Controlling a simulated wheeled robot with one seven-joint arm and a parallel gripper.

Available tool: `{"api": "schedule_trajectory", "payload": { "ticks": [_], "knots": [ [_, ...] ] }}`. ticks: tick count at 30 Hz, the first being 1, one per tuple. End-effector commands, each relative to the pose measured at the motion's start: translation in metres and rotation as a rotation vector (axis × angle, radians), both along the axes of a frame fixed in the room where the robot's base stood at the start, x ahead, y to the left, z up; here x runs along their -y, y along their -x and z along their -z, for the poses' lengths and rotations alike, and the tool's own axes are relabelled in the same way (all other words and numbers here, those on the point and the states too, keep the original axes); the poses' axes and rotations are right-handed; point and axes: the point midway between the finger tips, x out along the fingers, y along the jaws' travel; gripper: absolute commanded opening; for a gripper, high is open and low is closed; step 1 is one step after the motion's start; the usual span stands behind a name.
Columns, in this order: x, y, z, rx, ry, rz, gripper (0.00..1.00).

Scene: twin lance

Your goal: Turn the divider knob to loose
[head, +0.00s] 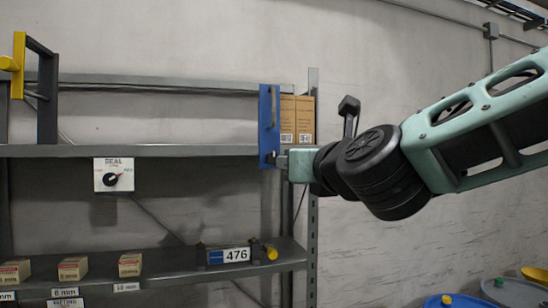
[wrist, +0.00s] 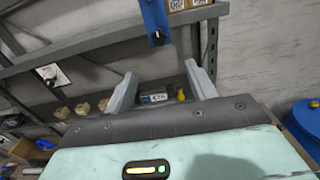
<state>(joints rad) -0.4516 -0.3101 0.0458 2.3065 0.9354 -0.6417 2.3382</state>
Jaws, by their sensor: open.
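A blue upright divider (head: 267,110) stands on the upper shelf with a dark handle-like bar on its face. The divider shows in the wrist view (wrist: 153,14) with a small black knob (wrist: 157,38) with a pale mark at its lower end. Any lettering by this knob is too small to read. My gripper (head: 282,160) is near the divider's lower end in the head view, which partly hides the knob area. In the wrist view my gripper (wrist: 163,82) has its two fingers wide apart, with nothing between them; the knob lies beyond the fingertips.
Cardboard boxes (head: 297,118) stand right of the divider. A white panel marked SEAL (head: 113,174) with a black dial hangs below the upper shelf (head: 170,151). The lower shelf (head: 170,275) holds small boxes and a 476 label (head: 229,256). A grey post (head: 313,210) stands at right.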

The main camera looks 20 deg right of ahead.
Motion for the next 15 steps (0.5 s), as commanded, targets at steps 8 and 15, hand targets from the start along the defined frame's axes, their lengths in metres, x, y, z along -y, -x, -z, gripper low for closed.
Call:
{"api": "schedule_trajectory", "payload": {
  "ticks": [8, 15],
  "knots": [
    [0.004, -0.013, 0.009, -0.003, 0.001, 0.014, 0.56],
    [0.002, -0.023, 0.008, 0.0, 0.004, 0.006, 0.56]
  ]
}}
